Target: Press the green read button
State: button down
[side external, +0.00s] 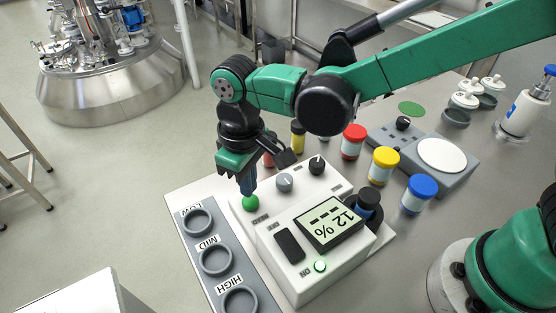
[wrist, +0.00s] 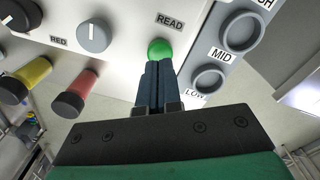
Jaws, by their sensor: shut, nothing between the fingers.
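The green read button (side external: 251,203) is on the white instrument (side external: 318,258), at the end away from the display. It also shows in the wrist view (wrist: 160,48) under the label READ. My gripper (side external: 249,192) points down with its fingers shut together and nothing between them. In the wrist view the fingertips (wrist: 158,64) are right at the button's edge and overlap it. I cannot tell whether they touch it or hover just above it. The instrument's display reads 12 %.
A grey rack with LOW, MID and HIGH rings (side external: 215,257) lies beside the instrument. Knobs (side external: 285,183) stand close to the button. Red (side external: 354,141), yellow (side external: 384,165) and blue-capped jars (side external: 419,193) and a grey stirrer plate (side external: 442,156) stand behind on the bench.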

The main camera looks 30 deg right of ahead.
aim_at(250, 200)
jog(key=shift+f, duration=0.2)
jog(key=shift+f, duration=1.1)
jog(key=shift+r, duration=1.3)
jog(key=shift+r, duration=0.1)
jog(key=shift+r, duration=2.45)
